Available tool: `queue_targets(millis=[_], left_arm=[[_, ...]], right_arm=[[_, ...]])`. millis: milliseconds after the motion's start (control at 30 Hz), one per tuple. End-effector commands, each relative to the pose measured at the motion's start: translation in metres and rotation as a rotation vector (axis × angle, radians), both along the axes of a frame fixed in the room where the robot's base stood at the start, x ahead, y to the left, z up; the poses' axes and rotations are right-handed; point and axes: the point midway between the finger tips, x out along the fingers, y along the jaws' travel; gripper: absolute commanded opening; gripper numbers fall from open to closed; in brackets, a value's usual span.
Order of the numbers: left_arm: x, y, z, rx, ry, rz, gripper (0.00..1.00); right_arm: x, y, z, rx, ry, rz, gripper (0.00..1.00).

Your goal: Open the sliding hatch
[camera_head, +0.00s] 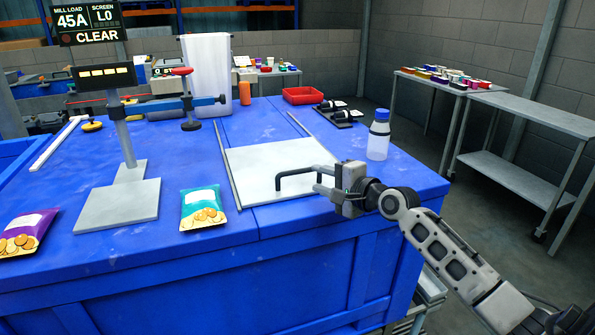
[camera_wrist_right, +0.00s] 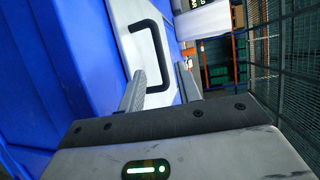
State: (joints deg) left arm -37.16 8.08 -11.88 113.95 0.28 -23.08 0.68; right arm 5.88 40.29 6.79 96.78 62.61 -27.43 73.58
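The sliding hatch (camera_head: 262,159) is a pale grey panel set in the blue table top, between two thin rails. A black bar handle (camera_head: 281,180) stands near its front right part. The handle (camera_wrist_right: 135,41) also shows in the wrist view, along with part of the pale panel. My right gripper (camera_head: 323,179) is at the right end of the handle. In the wrist view its fingers (camera_wrist_right: 160,88) are apart, with the near leg of the handle lying across the gap; I cannot tell if either finger touches it. My left gripper is not in view.
A clear bottle with a blue cap (camera_head: 379,134) stands right of the hatch, close to my right arm. A teal snack bag (camera_head: 202,208) and a post on a grey base (camera_head: 118,205) are to the left. A red tray (camera_head: 302,95) sits behind.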

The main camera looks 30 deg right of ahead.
Motion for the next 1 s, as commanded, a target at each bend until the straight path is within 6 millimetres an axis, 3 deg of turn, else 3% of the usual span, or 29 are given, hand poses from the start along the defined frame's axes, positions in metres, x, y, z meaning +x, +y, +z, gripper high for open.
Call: queue_targets(millis=[200,400,867,1000], left_arm=[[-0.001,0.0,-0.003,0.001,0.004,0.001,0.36],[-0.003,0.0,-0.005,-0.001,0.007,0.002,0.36],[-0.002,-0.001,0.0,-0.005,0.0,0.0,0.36],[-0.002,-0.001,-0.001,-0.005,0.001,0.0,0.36]], right_arm=[[0.045,0.007,-0.007,0.001,-0.003,0.0,0.34],[0.072,0.012,-0.013,0.0,-0.002,0.0,0.34],[0.083,0.014,-0.015,-0.003,-0.001,0.002,0.34],[0.083,0.014,-0.015,-0.003,0.0,0.001,0.0]])
